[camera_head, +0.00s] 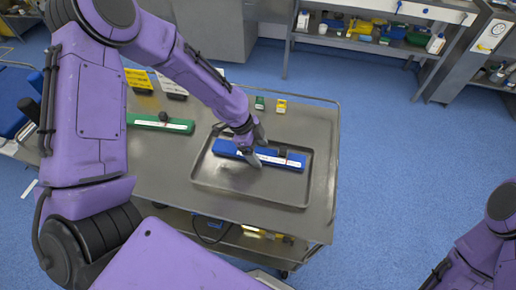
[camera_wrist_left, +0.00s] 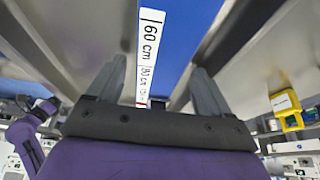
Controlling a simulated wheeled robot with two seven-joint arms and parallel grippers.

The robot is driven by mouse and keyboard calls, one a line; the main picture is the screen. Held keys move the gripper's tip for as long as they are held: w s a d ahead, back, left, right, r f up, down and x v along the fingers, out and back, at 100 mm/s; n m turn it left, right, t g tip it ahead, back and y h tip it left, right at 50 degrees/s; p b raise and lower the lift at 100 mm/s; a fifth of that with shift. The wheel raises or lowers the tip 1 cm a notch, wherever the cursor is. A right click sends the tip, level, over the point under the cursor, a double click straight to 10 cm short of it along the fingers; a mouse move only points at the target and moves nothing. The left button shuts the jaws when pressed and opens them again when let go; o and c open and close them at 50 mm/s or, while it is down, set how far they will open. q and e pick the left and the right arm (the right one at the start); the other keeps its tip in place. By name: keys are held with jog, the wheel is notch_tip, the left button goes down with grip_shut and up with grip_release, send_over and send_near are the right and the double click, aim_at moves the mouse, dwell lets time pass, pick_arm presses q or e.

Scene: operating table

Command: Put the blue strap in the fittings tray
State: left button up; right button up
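The blue strap (camera_head: 295,161) is a long, flat blue piece with a white label. It lies across the fittings tray (camera_head: 249,194), a shallow metal tray on the table. My left gripper (camera_head: 256,151) is over the strap near its middle. In the left wrist view its two fingers (camera_wrist_left: 158,88) stand apart on either side of the strap (camera_wrist_left: 185,35), whose label reads 60 cm. Small gaps seem to show beside the strap, and the fingers hide part of it in the head view. My right gripper is out of view; only part of that arm shows at lower right.
A green strap (camera_head: 180,126) lies left of the tray on the metal table (camera_head: 306,118). Small green (camera_head: 260,102) and yellow (camera_head: 281,105) blocks stand behind the tray. Yellow (camera_head: 138,80) and black (camera_head: 171,88) items sit at the back left. A bare strip of table lies in front of the tray.

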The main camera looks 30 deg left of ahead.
pick_arm(q)
jog(key=shift+r, duration=0.3)
jog(key=b+v, duration=0.1)
jog(key=v, duration=1)
jog(key=shift+a+r, duration=0.2)
jog(key=shift+r, duration=0.2)
